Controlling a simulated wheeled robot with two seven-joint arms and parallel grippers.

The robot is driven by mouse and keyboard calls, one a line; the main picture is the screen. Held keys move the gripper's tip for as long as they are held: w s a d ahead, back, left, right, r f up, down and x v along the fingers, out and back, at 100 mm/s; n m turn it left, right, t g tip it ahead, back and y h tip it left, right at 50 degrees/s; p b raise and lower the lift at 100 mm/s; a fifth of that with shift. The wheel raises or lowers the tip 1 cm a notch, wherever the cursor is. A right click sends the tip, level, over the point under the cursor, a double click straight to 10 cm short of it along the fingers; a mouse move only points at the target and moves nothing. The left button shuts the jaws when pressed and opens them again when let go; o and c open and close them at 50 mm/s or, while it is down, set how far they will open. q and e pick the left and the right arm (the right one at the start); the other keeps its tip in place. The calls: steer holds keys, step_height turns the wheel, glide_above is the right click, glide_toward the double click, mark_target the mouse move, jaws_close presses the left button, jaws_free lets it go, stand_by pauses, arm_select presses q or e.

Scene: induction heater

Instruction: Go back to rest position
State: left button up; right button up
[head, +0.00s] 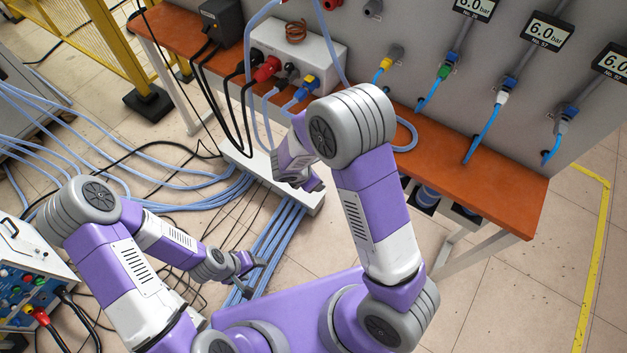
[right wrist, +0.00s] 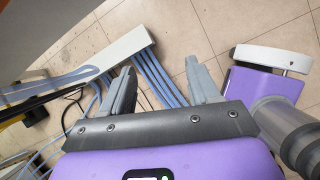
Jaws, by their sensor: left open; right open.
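My left gripper (head: 252,278) is at the end of the purple and white arm from the left. It is open and empty, held over the floor and the blue hoses. My right arm is bent high in front of the bench, with its forearm pointing down. Its gripper is mostly hidden behind the arm in the head view. In the right wrist view my right gripper (right wrist: 163,86) has its two grey fingers wide apart with nothing between them. Floor tiles and blue hoses lie below it.
An orange bench (head: 480,180) with a grey panel stands close to my right arm. A white connector box (head: 318,50) with plugs sits on it. Blue hoses (head: 278,240) and black cables cover the floor. A control box (head: 30,265) stands at left. Open floor lies at right.

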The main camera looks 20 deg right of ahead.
steer(key=shift+s+f, duration=0.1)
steer(key=shift+s, duration=0.1)
stand_by(0.5)
steer(key=s+a+f+m+g+y, duration=0.1)
steer(key=s+f+m+y, duration=0.3)
steer(key=m, duration=0.8)
steer(key=s+a+f+m+g+y, duration=0.1)
steer(key=s+a+f+m+y, duration=0.3)
steer(key=s+f+m, duration=0.4)
steer(key=s+m, duration=0.4)
steer(key=shift+s+m, duration=0.3)
steer(key=shift+s, duration=0.05)
